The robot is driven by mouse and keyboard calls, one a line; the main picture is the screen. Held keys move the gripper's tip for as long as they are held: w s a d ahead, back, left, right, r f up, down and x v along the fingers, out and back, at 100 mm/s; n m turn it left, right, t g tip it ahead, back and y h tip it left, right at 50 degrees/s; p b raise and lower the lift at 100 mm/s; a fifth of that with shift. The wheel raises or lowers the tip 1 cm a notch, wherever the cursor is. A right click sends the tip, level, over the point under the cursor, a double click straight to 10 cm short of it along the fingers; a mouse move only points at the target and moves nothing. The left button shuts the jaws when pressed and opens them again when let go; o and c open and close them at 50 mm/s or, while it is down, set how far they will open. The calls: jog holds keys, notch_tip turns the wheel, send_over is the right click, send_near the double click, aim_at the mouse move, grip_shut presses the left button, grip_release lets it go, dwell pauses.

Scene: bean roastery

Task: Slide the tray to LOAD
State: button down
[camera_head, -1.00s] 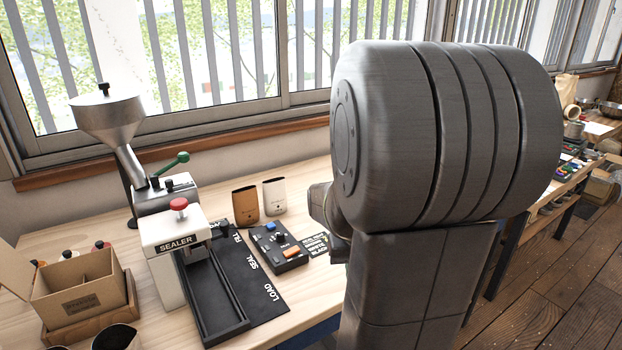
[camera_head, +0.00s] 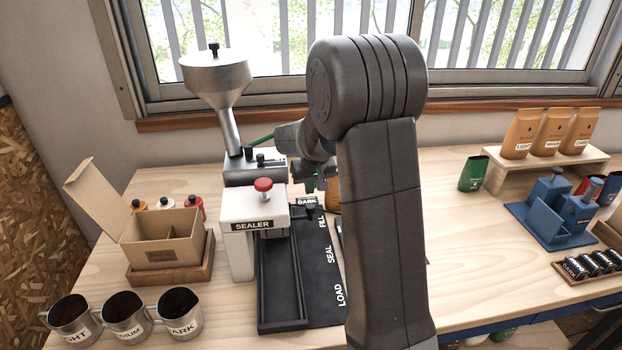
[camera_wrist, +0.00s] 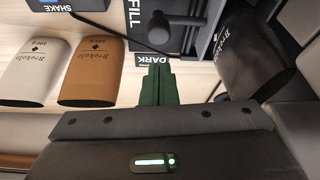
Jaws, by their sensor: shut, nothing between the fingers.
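In the head view a long black track (camera_head: 281,290) runs past the sealer, with a strip beside it marked LOAD, SEAL and FILL. A black knob (camera_head: 310,211), seemingly the tray's handle, is at the FILL end; it also shows in the wrist view (camera_wrist: 160,28). The tray itself is mostly hidden behind the sealer. A dark pouch (camera_wrist: 250,62) stands beside the knob in the wrist view. My gripper (camera_wrist: 158,68) is shut and empty, its tips near the knob and over a DARK label (camera_wrist: 152,60). I cannot tell whether they touch the knob.
The white sealer (camera_head: 252,222) with a red knob stands left of the track. The filler hopper (camera_head: 214,80) is behind it. White (camera_wrist: 32,75) and brown (camera_wrist: 92,75) pouches stand close to my gripper. A carton (camera_head: 165,240) and several metal cups (camera_head: 125,315) are at left.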

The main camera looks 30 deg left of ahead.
jog(key=shift+p+x, duration=0.3)
jog(key=shift+x, duration=2.2)
jog(key=s+d+b, duration=0.2)
jog(key=s+d, duration=0.3)
jog(key=s, duration=0.1)
jog(key=s+d+b, duration=0.3)
jog(key=s+d, duration=0.2)
jog(key=s, duration=0.1)
jog(key=s+d+b, duration=0.2)
jog(key=s+d, duration=0.4)
jog(key=s, duration=0.1)
jog(key=shift+d, duration=0.1)
jog(key=shift+s+d, duration=0.1)
jog(key=shift+f, duration=0.1)
